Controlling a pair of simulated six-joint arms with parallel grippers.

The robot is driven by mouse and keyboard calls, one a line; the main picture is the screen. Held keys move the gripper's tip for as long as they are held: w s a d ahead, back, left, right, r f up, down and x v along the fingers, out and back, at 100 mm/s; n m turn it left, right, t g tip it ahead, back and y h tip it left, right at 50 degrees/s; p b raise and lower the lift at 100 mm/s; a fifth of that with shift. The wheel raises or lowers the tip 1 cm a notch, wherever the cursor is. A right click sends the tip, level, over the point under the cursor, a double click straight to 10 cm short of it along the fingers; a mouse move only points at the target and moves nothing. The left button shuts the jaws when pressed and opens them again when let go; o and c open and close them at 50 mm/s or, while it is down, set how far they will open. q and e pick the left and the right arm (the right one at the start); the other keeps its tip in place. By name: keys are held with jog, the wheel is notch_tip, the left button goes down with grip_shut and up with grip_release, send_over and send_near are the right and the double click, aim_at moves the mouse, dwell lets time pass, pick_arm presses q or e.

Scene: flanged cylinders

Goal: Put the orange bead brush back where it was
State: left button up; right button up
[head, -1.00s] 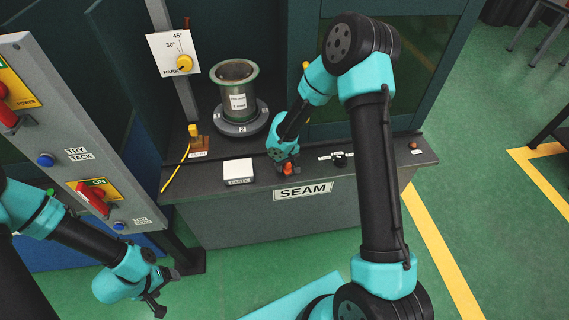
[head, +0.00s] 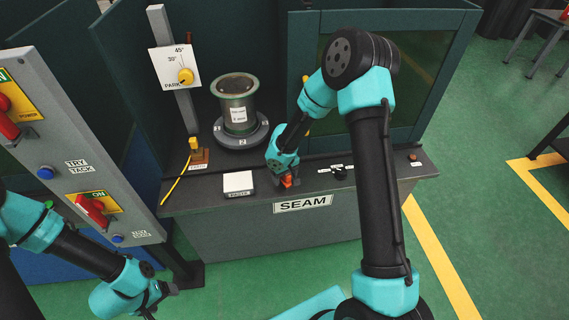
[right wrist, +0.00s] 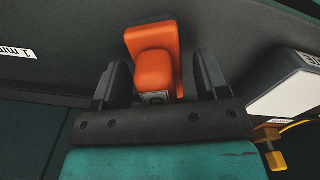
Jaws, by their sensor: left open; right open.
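The orange bead brush (right wrist: 154,62) stands on the dark bench top, between and ahead of my right gripper's fingers in the right wrist view. In the head view only a small orange part of the brush (head: 287,181) shows below the gripper. My right gripper (right wrist: 160,75) is open, its two dark fingers on either side of the brush's near end; I cannot tell whether they touch it. It also shows in the head view (head: 284,178), at the bench's front edge. My left gripper (head: 160,298) is open and empty at the lower left, low in front of the control panel.
A flanged cylinder (head: 237,105) stands on a round base (head: 241,131) behind. The bench's right end is mostly clear.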

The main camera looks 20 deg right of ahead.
notch_tip(320, 180, up, 12)
jog(key=shift+f, duration=0.15)
dwell(0.3)
dwell(0.5)
jog(key=s+a+f+n+y, duration=0.2)
jog(key=s+a+f+y, duration=0.1)
jog(key=s+a+f, duration=0.6)
jog(key=s+d+f+m, duration=0.3)
jog(key=s+f+m, duration=0.2)
jog(key=s+f, duration=0.6)
jog(key=shift+s+t+y, duration=0.4)
jog(key=shift+s, duration=0.1)
